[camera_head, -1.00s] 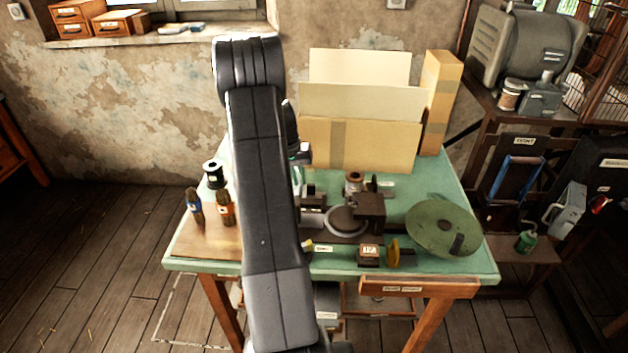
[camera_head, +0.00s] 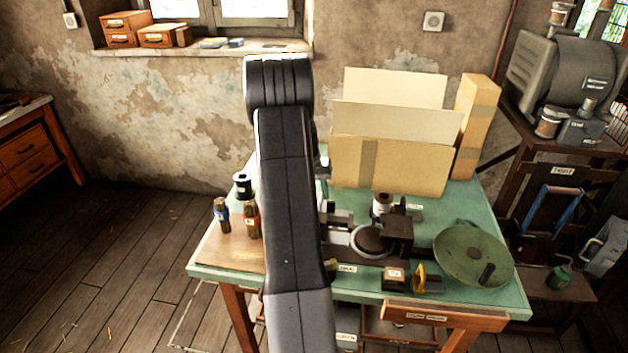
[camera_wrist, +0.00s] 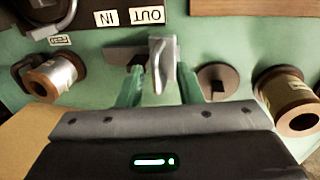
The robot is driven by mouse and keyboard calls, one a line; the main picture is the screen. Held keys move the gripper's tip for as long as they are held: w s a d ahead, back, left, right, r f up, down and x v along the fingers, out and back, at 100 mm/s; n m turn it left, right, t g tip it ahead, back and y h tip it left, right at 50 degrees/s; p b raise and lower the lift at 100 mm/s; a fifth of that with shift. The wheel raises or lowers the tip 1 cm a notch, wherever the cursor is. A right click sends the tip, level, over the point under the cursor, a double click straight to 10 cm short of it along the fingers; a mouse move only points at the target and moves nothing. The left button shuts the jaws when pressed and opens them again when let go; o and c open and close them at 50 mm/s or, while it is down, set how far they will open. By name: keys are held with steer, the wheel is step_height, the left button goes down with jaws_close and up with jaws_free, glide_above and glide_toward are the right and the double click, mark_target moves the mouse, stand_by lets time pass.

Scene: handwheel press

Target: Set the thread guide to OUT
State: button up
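In the wrist view the thread guide appears to be a pale metal lever (camera_wrist: 158,64) on a dark rail (camera_wrist: 122,56) against the green surface. The lever stands below the upside-down OUT label (camera_wrist: 146,16); the bare rail lies to its left, below the IN label (camera_wrist: 108,18). My gripper (camera_wrist: 160,75) is open, with its green fingers on either side of the lever. There is a visible gap at the left finger; contact at the right finger cannot be told. In the head view my arm hides the gripper and the guide.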

step_height(320, 180, up, 13)
steer(key=a+b, duration=0.1)
steer(key=a, duration=0.1)
steer(key=shift+w+a+b, duration=0.25)
steer(key=shift+a+b, duration=0.1)
steer(key=d+f, duration=0.1)
steer(key=f, duration=0.3)
steer(key=d+f+p, duration=0.1)
steer(key=f, duration=0.3)
steer(key=f+p, duration=0.1)
steer(key=f, duration=0.4)
steer(key=shift+s+d, duration=0.3)
steer(key=shift+d, duration=0.1)
steer(key=shift+d+f, duration=0.2)
steer(key=shift+f, duration=0.05)
steer(key=shift+s+d, duration=0.1)
steer(key=shift+d, duration=0.35)
steer(key=shift+r, duration=0.1)
